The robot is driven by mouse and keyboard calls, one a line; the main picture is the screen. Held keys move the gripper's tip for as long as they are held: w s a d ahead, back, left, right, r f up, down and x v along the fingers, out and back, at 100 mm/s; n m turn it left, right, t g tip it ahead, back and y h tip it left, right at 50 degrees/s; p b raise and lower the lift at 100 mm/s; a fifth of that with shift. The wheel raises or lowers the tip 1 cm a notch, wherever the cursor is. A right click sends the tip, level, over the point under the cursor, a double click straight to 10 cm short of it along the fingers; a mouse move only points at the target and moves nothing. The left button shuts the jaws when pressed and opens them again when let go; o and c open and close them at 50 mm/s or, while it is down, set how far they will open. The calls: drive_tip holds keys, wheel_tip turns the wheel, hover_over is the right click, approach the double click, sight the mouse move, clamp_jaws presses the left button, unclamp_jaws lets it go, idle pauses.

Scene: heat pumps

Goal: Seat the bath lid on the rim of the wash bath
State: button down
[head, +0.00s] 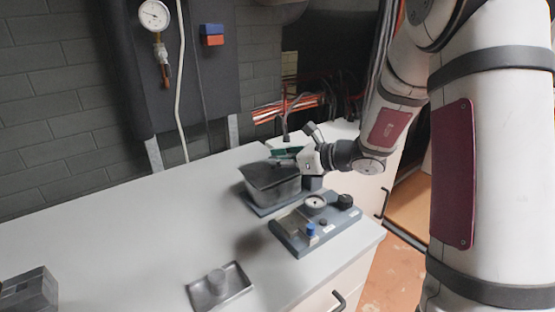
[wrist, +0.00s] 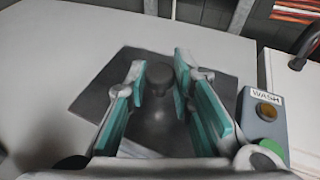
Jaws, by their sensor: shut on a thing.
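The bath lid (head: 262,174) is a dark grey square plate with a round knob (wrist: 160,75). My gripper (head: 287,153) is above the lid, and its teal fingers are shut on the knob, one on each side, in the wrist view (wrist: 158,95). The wash bath (head: 282,193) is a grey metal box directly under the lid. In the head view the lid lies over the bath's top and looks tilted. Whether it touches the rim all round I cannot tell. The lid hides most of the rim in both views.
A box labelled WASH (wrist: 264,115) with a green button stands right of the lid. A shallow grey tray (head: 240,291) and dark block (head: 28,291) lie nearer.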

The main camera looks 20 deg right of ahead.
drive_tip(key=shift+f+b, duration=0.45)
drive_tip(key=shift+f, duration=0.1)
drive_tip(key=c, duration=1.3)
unclamp_jaws()
drive_tip(key=v, duration=1.2)
